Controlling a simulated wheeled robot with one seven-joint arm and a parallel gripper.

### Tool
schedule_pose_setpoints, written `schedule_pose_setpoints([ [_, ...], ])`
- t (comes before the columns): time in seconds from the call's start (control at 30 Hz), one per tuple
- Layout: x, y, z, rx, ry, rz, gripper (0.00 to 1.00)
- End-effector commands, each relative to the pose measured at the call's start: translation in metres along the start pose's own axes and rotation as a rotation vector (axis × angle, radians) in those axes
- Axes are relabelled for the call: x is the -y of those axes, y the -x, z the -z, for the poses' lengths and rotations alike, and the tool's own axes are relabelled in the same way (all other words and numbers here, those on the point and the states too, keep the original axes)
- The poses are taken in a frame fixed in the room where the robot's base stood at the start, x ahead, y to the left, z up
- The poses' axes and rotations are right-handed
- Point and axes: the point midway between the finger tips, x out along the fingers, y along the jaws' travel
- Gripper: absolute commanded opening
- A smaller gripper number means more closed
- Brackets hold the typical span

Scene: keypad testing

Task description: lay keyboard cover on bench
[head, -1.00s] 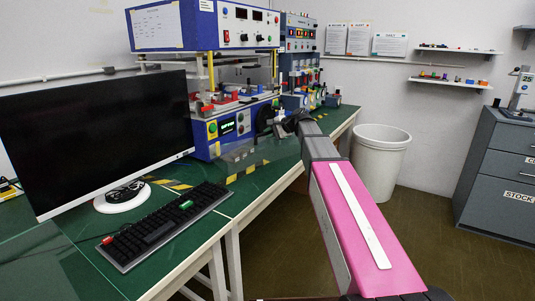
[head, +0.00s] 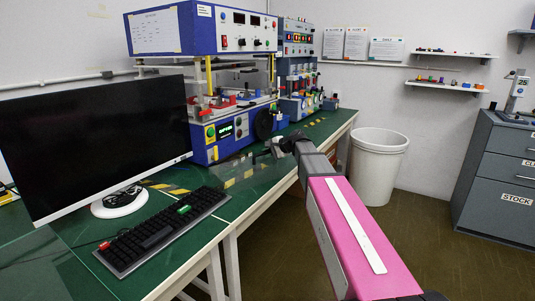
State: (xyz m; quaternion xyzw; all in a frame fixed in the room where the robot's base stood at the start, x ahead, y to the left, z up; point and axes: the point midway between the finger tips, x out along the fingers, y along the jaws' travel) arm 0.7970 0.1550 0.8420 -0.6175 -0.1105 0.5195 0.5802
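The keyboard cover (head: 238,170) looks like a clear, see-through sheet, low over the green bench (head: 316,130) in front of the blue test machine. Its outline is faint, and I cannot tell whether it touches the bench top. My gripper (head: 268,152) is at the sheet's right end and seems shut on it. The fingers are small and dark at this distance. A black keyboard (head: 150,235) with a red and a green key lies on the bench at the front left, apart from the gripper.
A large monitor (head: 95,140) stands at the left on a round white base. The blue test machine (head: 205,30) stands behind the gripper, with a second machine (head: 297,65) beyond. Yellow-black tape (head: 165,188) marks the bench. A white bin (head: 378,165) stands right of the bench.

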Motion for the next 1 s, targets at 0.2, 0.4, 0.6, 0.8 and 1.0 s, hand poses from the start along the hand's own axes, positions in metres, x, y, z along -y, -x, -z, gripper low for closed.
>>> schedule_pose_setpoints([
  [0.2, 0.0, 0.0, 0.0, 0.0, 0.0, 0.0, 0.42],
  [0.4, 0.002, 0.003, -0.001, -0.001, 0.001, 0.0, 0.42],
  [0.6, 0.001, 0.03, -0.002, -0.002, 0.001, 0.002, 0.42],
  [0.8, 0.001, 0.071, -0.002, -0.002, 0.001, 0.002, 0.42],
  [1.0, 0.001, 0.104, -0.001, -0.002, 0.0, 0.001, 0.42],
])
